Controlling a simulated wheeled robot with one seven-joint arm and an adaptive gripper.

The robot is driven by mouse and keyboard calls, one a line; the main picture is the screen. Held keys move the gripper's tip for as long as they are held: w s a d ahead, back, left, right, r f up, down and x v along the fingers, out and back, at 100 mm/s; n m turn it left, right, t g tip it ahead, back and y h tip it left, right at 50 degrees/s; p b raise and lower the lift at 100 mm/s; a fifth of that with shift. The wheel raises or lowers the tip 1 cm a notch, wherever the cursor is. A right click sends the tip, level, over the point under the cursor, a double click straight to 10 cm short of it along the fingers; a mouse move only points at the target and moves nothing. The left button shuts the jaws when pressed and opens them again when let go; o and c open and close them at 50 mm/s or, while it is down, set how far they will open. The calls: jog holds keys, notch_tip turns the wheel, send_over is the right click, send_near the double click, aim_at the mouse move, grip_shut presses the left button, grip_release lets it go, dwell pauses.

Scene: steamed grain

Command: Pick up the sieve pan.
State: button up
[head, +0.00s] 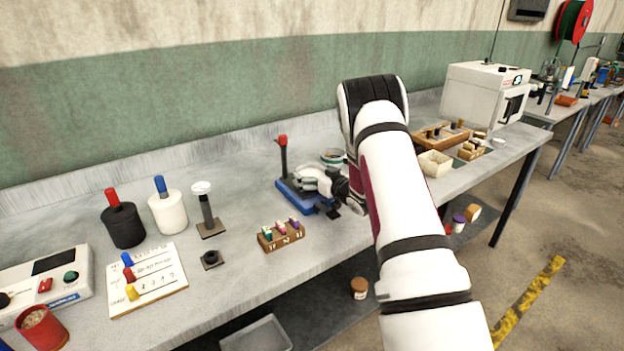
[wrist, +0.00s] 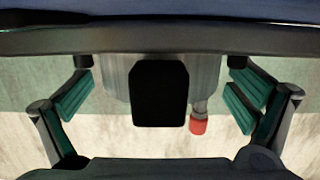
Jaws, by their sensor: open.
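A shallow round dish with a pale teal rim, which looks like the sieve pan (head: 333,157), sits on the bench behind my gripper in the head view. My arm hides its right edge. I cannot make out the pan there.
A small wooden rack (head: 281,236) with coloured pegs stands in front of the gripper. Black and white pots (head: 168,212) stand at left.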

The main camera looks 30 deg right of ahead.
jog(key=shift+w, duration=0.25)
jog(key=c, duration=1.6)
jog(key=shift+c, duration=1.2)
jog(key=shift+r, duration=0.1)
